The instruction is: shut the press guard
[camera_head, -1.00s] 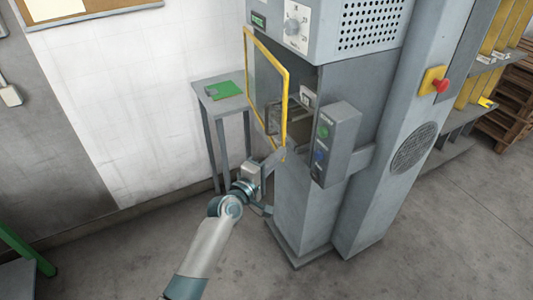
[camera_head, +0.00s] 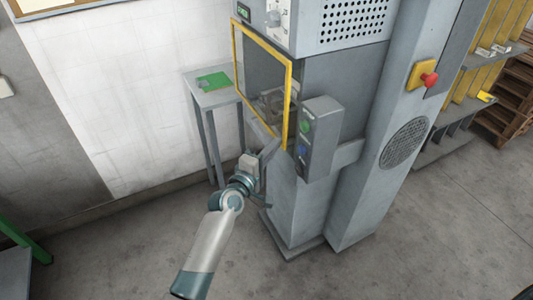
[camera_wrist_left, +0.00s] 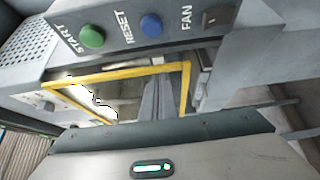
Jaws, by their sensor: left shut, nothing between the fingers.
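The press guard (camera_head: 291,95) is a clear panel in a yellow frame on the front of the grey press. It stands nearly across the press opening, its right edge close to the control box; I cannot tell whether it is fully shut. My left gripper (camera_head: 272,149) is shut and empty at the guard's lower right corner. In the left wrist view, the shut fingers (camera_wrist_left: 158,98) point at the yellow frame (camera_wrist_left: 120,74). Whether they touch it is unclear. My right gripper is not in view.
The control box (camera_head: 318,135) with green and blue buttons juts out just right of the guard. A red emergency button (camera_head: 430,79) sits on the column. A small table (camera_head: 213,98) with a green sheet stands left of the press. The floor in front is clear.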

